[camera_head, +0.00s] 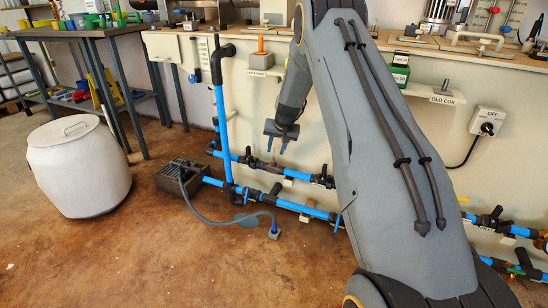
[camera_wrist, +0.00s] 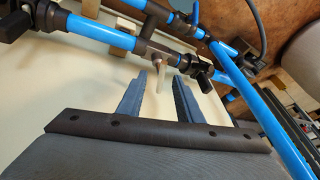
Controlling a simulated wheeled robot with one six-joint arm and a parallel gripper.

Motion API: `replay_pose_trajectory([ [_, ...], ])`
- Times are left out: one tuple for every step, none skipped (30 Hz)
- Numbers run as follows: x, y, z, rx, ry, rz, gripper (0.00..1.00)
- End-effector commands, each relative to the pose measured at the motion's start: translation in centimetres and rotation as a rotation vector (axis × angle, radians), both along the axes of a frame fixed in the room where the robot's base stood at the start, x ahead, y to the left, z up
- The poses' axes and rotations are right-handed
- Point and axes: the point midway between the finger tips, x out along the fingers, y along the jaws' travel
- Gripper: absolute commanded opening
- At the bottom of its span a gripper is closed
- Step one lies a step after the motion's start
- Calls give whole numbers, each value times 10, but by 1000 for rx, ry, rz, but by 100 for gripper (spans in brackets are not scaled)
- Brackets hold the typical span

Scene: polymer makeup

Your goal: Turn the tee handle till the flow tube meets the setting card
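I cannot tell for sure which fitting is the tee handle. Clear upright tubes with red marks, possibly including the flow tube (camera_head: 490,18), stand at the top right in the head view. I cannot pick out the setting card.
A lower blue pipe (camera_head: 302,208) runs near the floor beside a grey box (camera_head: 178,176) with a hose. A tall blue riser (camera_head: 221,120) stands left of my gripper. A white drum (camera_head: 80,170) and dark bench (camera_head: 95,33) are at left.

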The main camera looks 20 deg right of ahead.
Motion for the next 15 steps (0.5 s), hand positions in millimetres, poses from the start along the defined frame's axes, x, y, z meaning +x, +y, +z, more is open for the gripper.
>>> replay_pose_trajectory([
  [4, 1, -12, 1, 2, 0, 33],
  [6, 1, -16, 1, 2, 0, 33],
  [9, 1, -21, 0, 1, 0, 33],
  [10, 1, -25, 1, 2, 0, 33],
  [12, 1, -29, 1, 2, 0, 33],
  [14, 1, -33, 1, 2, 0, 33],
  [16, 1, -36, 1, 0, 1, 33],
  [17, 1, -38, 1, 0, 1, 33],
  [18, 1, -42, 2, 1, 1, 33],
  [19, 1, -43, 2, 1, 1, 33],
  [20, 1, -45, 2, 1, 1, 33],
  [21, 1, -46, 2, 1, 1, 33],
  [21, 1, -46, 1, 0, 1, 33],
  [21, 1, -47, 1, 0, 1, 33],
  [22, 1, -47, 1, 0, 1, 33],
])
